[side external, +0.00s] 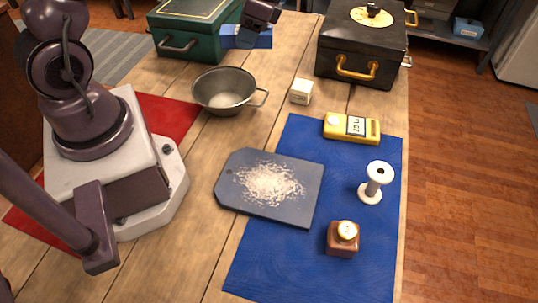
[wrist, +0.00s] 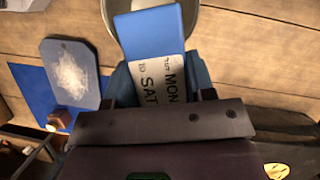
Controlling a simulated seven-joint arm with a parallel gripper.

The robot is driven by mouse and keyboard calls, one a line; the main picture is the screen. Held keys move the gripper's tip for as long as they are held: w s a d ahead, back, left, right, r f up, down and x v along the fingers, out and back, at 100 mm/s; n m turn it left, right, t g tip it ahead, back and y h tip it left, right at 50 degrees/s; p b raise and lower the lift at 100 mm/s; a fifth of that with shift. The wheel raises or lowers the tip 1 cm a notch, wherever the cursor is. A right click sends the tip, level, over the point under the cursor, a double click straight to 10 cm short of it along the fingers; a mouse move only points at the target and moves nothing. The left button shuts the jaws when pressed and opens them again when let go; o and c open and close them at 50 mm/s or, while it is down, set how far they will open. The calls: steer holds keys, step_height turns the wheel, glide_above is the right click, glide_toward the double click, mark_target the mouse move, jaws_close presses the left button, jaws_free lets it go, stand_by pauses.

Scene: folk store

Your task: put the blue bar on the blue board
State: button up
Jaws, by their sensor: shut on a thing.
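The blue bar (wrist: 150,30) carries a white label reading MON and SAT and lies between my gripper's jaws (wrist: 160,92) in the wrist view. In the side view the blue bar (side external: 258,40) shows beside the green box, under the dark end of my gripper (side external: 262,14). My gripper is shut on it; whether it touches the table is unclear. The blue-grey board (side external: 300,210) lies flat at the front, partly on a blue mat, with white flakes (side external: 270,184) on its middle. The board also shows at left in the wrist view (wrist: 84,98).
A metal bowl (side external: 226,90) stands between the bar and the board. A green box (side external: 190,45) and a black box (side external: 360,50) stand at the back. A yellow device (side external: 365,130), white spool (side external: 374,185) and brown bottle (side external: 342,244) stand on the blue mat (side external: 285,270). A white cube (side external: 301,92) is near the mat.

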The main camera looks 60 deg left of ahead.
steer(key=w+d+r+n+h, duration=0.15)
steer(key=d+n, duration=0.25)
steer(key=d, duration=0.4)
steer(key=n+t+h, duration=0.5)
steer(key=n, duration=1.9)
glide_above(289, 189)
steer(key=a, duration=0.1)
step_height(289, 189, down, 9)
steer(key=shift+t, duration=0.3)
steer(key=shift+s+a+f, duration=0.1)
steer(key=shift+s+f, duration=0.05)
steer(key=shift+f, duration=1.65)
steer(key=shift+s+f, duration=0.15)
steer(key=shift+f, duration=1.65)
steer(key=shift+y, duration=0.25)
